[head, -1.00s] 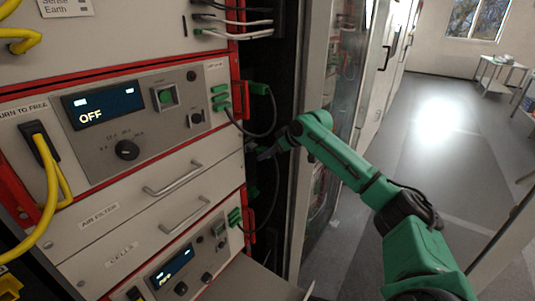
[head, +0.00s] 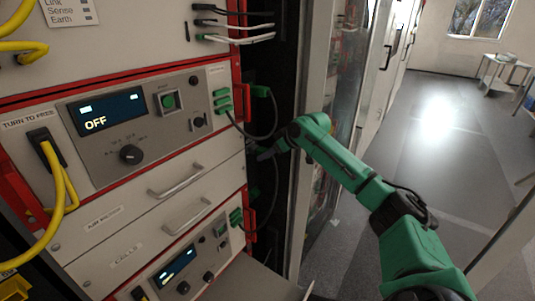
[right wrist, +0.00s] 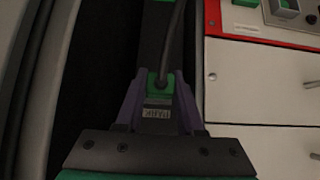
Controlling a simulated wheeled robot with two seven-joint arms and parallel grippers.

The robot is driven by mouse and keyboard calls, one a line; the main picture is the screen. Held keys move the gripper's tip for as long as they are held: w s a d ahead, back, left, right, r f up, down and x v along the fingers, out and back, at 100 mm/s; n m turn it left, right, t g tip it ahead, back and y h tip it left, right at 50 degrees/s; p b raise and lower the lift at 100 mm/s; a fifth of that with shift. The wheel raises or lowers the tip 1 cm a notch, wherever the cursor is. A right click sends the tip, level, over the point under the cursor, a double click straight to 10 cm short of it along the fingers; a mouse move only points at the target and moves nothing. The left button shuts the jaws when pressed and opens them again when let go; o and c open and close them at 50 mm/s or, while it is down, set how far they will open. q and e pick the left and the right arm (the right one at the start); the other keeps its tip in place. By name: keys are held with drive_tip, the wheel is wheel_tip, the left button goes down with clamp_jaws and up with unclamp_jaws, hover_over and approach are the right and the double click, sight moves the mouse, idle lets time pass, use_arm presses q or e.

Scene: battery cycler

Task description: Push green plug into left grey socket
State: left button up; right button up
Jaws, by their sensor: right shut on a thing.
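My right gripper (head: 263,154) is beside the right edge of the cycler rack, in the dark gap between the rack and the open door. In the right wrist view, its purple fingers (right wrist: 159,104) are shut on the green plug (right wrist: 158,79). A dark cable runs upward from the plug, and a small pale label sits below it, too small to read. In the head view the held plug is hidden or too dark to make out. I cannot make out the left grey socket in either view. My left gripper is not in view.
The cycler front panel (head: 199,157) with handles and displays stands left of my gripper. Other green connectors (head: 222,101) and a loose-hanging dark cable (head: 273,119) are just above. The cabinet door frame (head: 310,120) is close on the right.

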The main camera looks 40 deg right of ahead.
drive_tip(key=shift+w+a+p, duration=0.1)
drive_tip(key=shift+w+p, duration=0.25)
drive_tip(key=shift+p, duration=0.15)
drive_tip(key=o, duration=1.1)
drive_tip(key=shift+c, duration=0.2)
drive_tip(key=shift+s, duration=0.1)
drive_tip(key=shift+s+r+b, duration=0.15)
drive_tip(key=shift+s+b, duration=0.1)
drive_tip(key=shift+b, duration=0.15)
drive_tip(key=b+v, duration=0.5)
drive_tip(key=v, duration=0.9)
